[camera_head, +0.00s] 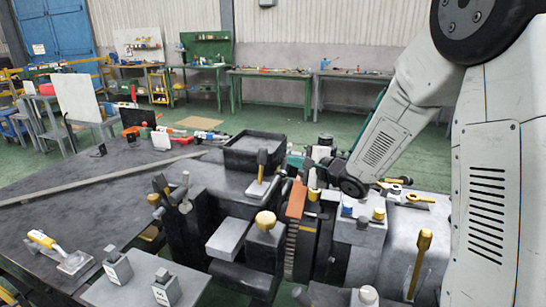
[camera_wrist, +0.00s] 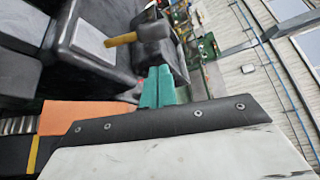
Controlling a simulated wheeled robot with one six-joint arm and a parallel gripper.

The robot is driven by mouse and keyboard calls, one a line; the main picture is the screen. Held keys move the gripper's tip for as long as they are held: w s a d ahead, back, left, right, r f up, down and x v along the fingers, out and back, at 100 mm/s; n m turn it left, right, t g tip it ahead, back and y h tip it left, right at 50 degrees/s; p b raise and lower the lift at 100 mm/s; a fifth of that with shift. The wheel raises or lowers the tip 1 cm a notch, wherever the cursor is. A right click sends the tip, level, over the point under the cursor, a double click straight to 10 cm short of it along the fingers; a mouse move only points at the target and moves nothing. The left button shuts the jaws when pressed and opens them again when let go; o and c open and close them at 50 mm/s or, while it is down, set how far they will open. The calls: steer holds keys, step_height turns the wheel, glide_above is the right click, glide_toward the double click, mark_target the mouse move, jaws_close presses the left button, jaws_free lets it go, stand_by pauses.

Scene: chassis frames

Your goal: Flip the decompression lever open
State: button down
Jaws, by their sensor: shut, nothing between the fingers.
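No part is labelled clearly enough to tell which one is the decompression lever. A short lever with a dark head and yellow stem (camera_head: 262,160) stands on a light plate on the machine; it also shows in the wrist view (camera_wrist: 122,39), beyond my fingers. My gripper (camera_wrist: 158,74) has teal fingers pressed together and empty, apart from this lever. In the head view the gripper (camera_head: 294,160) is small, just right of the lever and partly hidden by machine parts. An orange block (camera_head: 296,198) lies nearer; it also shows in the wrist view (camera_wrist: 90,117).
Several other knobs and levers crowd the machine, including a gold-topped post (camera_head: 265,220) and a tall yellow handle (camera_head: 421,252). A black open tray (camera_head: 255,150) sits behind. A dark table (camera_head: 85,215) is at left. Green floor (camera_head: 430,160) is clear towards the back.

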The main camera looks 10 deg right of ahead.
mark_target(262, 165)
steer(key=x, duration=1)
steer(key=shift+a, duration=0.2)
